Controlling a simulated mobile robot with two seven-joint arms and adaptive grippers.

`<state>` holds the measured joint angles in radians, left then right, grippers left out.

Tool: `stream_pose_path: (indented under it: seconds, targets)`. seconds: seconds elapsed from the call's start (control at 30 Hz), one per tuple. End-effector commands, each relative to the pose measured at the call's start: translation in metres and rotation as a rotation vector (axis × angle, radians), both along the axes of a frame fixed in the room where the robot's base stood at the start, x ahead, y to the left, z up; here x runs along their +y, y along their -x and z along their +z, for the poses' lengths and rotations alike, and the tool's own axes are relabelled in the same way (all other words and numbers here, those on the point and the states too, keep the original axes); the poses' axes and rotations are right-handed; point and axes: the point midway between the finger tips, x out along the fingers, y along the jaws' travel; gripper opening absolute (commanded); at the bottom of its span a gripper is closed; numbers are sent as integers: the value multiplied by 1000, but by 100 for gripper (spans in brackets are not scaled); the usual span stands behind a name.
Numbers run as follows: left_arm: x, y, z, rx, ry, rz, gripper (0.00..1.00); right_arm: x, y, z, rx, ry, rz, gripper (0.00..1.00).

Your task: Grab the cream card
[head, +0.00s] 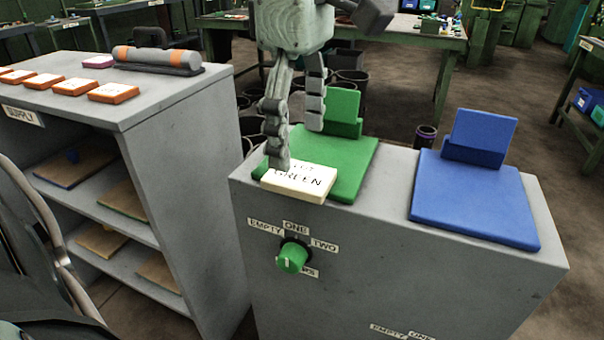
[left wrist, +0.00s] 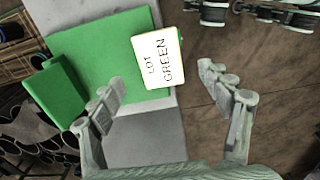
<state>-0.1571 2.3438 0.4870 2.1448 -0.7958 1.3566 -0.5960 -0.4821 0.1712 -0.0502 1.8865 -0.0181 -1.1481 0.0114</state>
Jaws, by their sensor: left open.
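The cream card (head: 299,181), printed "LOT GREEN", lies flat at the front left corner of the green pad (head: 350,165) on the grey cabinet. In the left wrist view the card (left wrist: 158,58) reaches past the pad's edge, with bare floor beyond it. My left gripper (head: 296,147) is open and empty, pointing down over the card. In the head view one fingertip overlaps the card's back left edge; I cannot tell if it touches. In the left wrist view the card shows beyond and between the spread fingers (left wrist: 162,80). My right gripper is not seen.
A blue pad (head: 470,200) with an upright back lies right on the cabinet. A green knob (head: 292,257) sticks out from its front below the card. A grey shelf (head: 190,95) stands left, with orange-edged cards (head: 113,93) and a roller (head: 155,57) on top.

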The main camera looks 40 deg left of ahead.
Motion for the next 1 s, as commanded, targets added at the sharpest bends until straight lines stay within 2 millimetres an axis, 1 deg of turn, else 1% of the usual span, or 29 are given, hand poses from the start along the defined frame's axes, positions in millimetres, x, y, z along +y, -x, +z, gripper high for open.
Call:
stream_pose_path:
  seconds: [0.1,0.23,0.37,0.57,0.9,1.0]
  targets:
    - [-1,2,-18,4,0,-1,78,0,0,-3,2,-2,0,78]
    - [-1,2,-37,4,0,1,78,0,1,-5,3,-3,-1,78]
    - [-1,1,-45,1,0,0,78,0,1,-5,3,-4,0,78]
    - [-1,1,-45,0,0,0,78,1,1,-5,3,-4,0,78]
    - [-1,1,-45,0,0,0,35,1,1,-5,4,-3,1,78]
    - [-1,1,-44,0,0,0,24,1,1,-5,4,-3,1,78]
